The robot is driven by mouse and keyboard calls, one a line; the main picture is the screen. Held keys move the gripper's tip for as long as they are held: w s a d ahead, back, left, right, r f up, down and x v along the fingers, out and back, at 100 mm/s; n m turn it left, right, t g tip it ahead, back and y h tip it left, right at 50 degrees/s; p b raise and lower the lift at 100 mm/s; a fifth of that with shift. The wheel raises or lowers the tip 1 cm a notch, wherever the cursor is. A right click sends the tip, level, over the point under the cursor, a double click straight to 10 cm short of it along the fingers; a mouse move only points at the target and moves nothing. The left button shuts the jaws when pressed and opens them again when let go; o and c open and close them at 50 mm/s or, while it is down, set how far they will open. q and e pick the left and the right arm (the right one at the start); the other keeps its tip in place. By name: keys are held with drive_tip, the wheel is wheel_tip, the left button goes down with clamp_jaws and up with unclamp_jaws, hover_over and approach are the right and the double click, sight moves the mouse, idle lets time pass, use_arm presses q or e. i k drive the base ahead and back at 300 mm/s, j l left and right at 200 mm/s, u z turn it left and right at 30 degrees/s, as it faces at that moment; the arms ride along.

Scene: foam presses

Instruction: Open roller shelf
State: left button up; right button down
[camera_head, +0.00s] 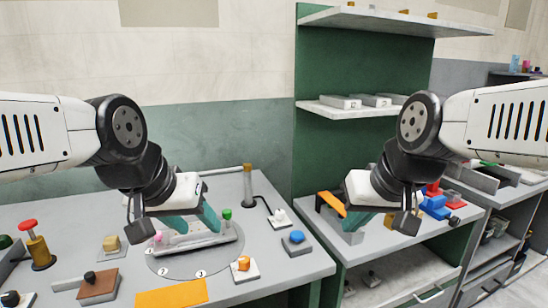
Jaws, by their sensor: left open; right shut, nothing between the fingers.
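A pull-out shelf (405,275) sits under the right-hand table and looks like the roller shelf. A pale bar handle (415,298) runs along its front near the bottom edge of the view. Small metal parts lie on the shelf. How far it is pulled out, I cannot tell. My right gripper (350,226) is shut and empty above the right-hand table, well above the handle and not touching it. My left gripper (192,222) is open over the left table, with its teal fingers apart near a pale fixture with a green knob (227,214).
The left table (290,268) holds an orange sheet (172,297), a brown block (98,287), a red-topped post (36,246) and a blue knob (297,237). An orange strip (332,203) and blue parts (435,207) lie on the right table. White shelves (350,109) hang on the green panel behind.

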sight(405, 274)
drive_tip(key=z, duration=1.3)
drive_tip(key=i+l+u, duration=0.2)
drive_tip(key=i+l, duration=0.65)
drive_tip(key=l, duration=0.15)
